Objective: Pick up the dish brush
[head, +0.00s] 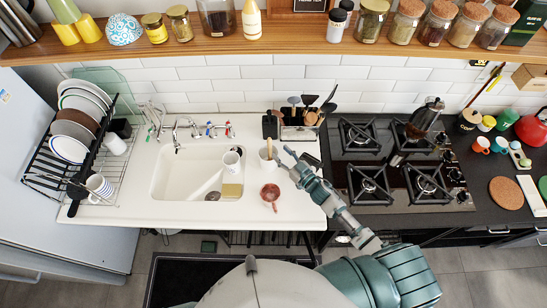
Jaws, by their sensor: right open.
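A light wooden handle (269,146) stands up out of a white cup (266,160) on the white counter, right of the sink. It looks like the dish brush, but its head is hidden inside the cup. My right gripper (283,155) is open just right of the cup, its fingers pointing toward the handle. I cannot tell whether a finger touches the cup; nothing shows between the fingers. My left gripper is not in view.
A utensil holder (298,132) is behind, and the gas hob (396,201) is to the right.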

